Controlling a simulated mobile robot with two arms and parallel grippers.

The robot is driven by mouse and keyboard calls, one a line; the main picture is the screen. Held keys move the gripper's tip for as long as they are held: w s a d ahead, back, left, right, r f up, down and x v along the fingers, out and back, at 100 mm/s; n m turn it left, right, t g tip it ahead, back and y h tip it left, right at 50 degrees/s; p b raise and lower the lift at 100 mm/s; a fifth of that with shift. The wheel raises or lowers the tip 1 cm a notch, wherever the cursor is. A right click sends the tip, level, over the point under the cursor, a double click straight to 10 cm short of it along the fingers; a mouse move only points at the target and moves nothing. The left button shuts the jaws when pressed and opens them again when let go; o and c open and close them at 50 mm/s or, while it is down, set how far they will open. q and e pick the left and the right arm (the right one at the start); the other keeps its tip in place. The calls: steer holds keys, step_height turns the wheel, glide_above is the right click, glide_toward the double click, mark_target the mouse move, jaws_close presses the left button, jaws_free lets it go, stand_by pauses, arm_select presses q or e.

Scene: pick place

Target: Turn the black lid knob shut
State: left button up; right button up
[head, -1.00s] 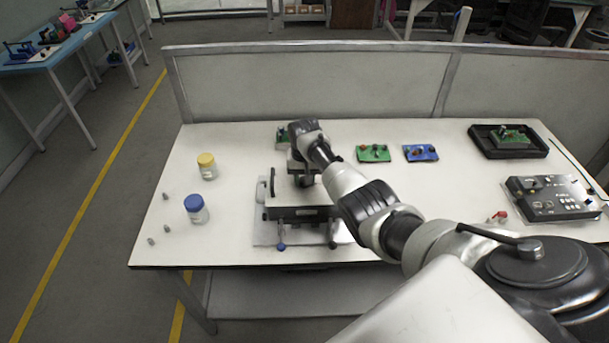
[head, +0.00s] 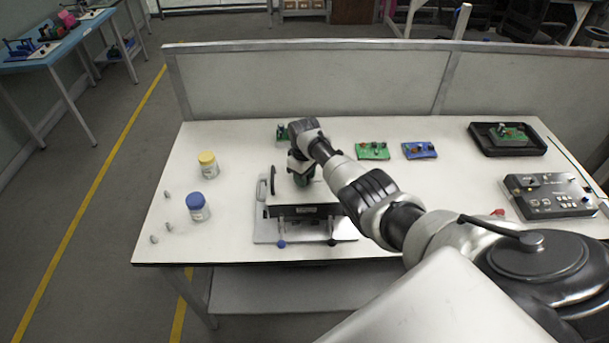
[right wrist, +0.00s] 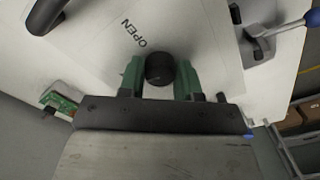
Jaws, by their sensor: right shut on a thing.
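The black lid knob (right wrist: 160,69) is in the right wrist view, on a pale lid (right wrist: 105,45) with the word OPEN printed beside it. The green fingers of my right gripper (right wrist: 161,78) are shut on the knob, one on each side. In the head view my right gripper (head: 303,177) reaches down onto the top of the lidded fixture (head: 300,211), and the knob is hidden there. My left gripper is not in view.
Blue-capped (head: 197,207) and yellow-capped (head: 208,166) jars stand to the left, with several small grey pieces. Green (head: 373,151) and blue (head: 420,150) boards lie behind right. A black tray (head: 507,139) and control box (head: 552,196) are far right.

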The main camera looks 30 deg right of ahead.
steer(key=shift+n, duration=1.5)
steer(key=o, duration=0.9)
step_height(320, 180, up, 11)
steer(key=shift+f, duration=0.1)
